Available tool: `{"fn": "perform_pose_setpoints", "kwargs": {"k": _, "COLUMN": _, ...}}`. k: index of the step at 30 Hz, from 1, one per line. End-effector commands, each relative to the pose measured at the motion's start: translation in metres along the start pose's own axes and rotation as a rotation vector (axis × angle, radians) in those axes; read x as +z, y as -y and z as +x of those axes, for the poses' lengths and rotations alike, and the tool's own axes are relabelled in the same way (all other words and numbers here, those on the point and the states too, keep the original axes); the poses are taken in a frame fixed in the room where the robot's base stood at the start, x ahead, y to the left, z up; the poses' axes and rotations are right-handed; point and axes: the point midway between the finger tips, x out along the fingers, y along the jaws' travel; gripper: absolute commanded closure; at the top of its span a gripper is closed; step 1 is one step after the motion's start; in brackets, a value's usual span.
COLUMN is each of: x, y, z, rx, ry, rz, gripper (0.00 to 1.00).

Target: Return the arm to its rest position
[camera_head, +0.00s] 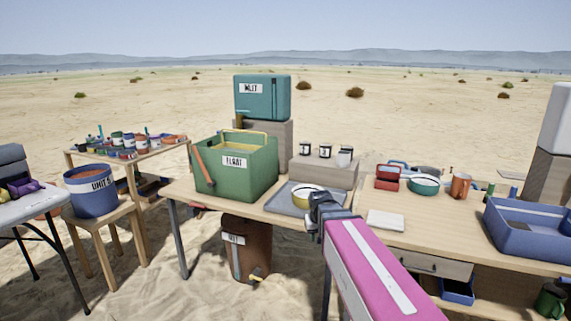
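My arm reaches in from the bottom right as a pink link with a pale stripe. My gripper (324,203) is the dark end of it, above the front edge of the middle table (250,207). It is beside a yellow-rimmed bowl (306,195) that sits on a grey tray (285,198). The fingertips are small and partly hidden, so I cannot tell whether they are open or shut, or whether they hold or touch anything.
A green FLOAT tub (234,180) stands left of the gripper, and a grey block (322,174) with small labelled cups stands behind. A white pad (385,221), red box (388,178), teal bowl (423,185) and blue tray (530,235) lie right. A brown bucket (250,250) stands below.

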Motion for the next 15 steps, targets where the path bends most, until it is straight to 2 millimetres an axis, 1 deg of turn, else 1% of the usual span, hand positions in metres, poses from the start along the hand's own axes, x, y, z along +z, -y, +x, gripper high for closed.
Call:
{"fn": "perform_pose_setpoints", "kwargs": {"k": 1, "x": 0.022, "y": -0.007, "z": 0.013, "rx": -0.002, "ry": 0.027, "rz": 0.018, "gripper": 0.69}}
{"fn": "perform_pose_setpoints", "kwargs": {"k": 6, "x": 0.079, "y": -0.027, "z": 0.050, "rx": -0.012, "ry": 0.104, "rz": 0.075, "gripper": 0.69}}
{"fn": "perform_pose_setpoints", "kwargs": {"k": 9, "x": 0.108, "y": -0.035, "z": 0.065, "rx": -0.018, "ry": 0.141, "rz": 0.103, "gripper": 0.69}}
{"fn": "perform_pose_setpoints", "kwargs": {"k": 12, "x": 0.130, "y": -0.041, "z": 0.076, "rx": -0.022, "ry": 0.170, "rz": 0.126, "gripper": 0.69}}
{"fn": "perform_pose_setpoints", "kwargs": {"k": 15, "x": 0.143, "y": -0.044, "z": 0.083, "rx": -0.025, "ry": 0.188, "rz": 0.140, "gripper": 0.69}}
